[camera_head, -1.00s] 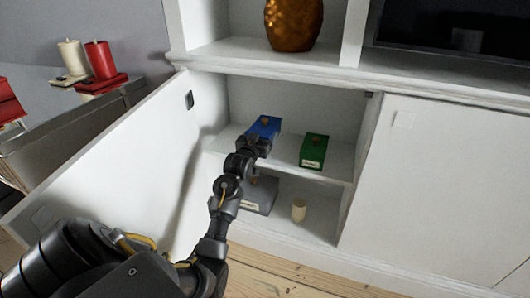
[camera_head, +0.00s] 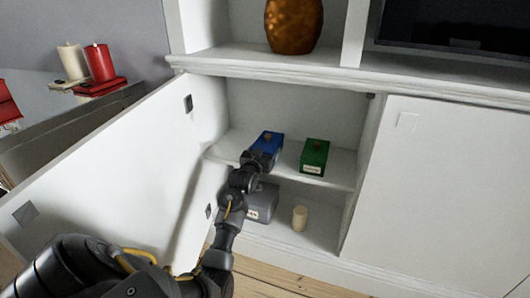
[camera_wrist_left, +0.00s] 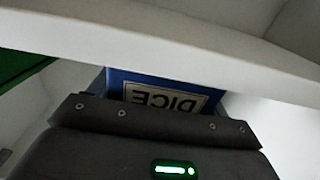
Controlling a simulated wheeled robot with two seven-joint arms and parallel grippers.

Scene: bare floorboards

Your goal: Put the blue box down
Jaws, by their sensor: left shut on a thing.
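The blue box (camera_head: 269,141) is at the middle shelf of the open white cabinet, left of the green box (camera_head: 314,155). My left gripper (camera_head: 260,157) is shut on the near end of the blue box and hides part of it. In the left wrist view, the blue box (camera_wrist_left: 118,80) shows an upside-down label reading DICE, just beyond the dark gripper body. Whether its underside touches the shelf I cannot tell. My right gripper is out of view.
The open cabinet door (camera_head: 110,190) stands to the left of my arm. Below the shelf are a grey box (camera_head: 266,203) and a cream candle (camera_head: 300,217). A bronze vase (camera_head: 294,25) stands above. The green box (camera_wrist_left: 22,65) also shows in the wrist view.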

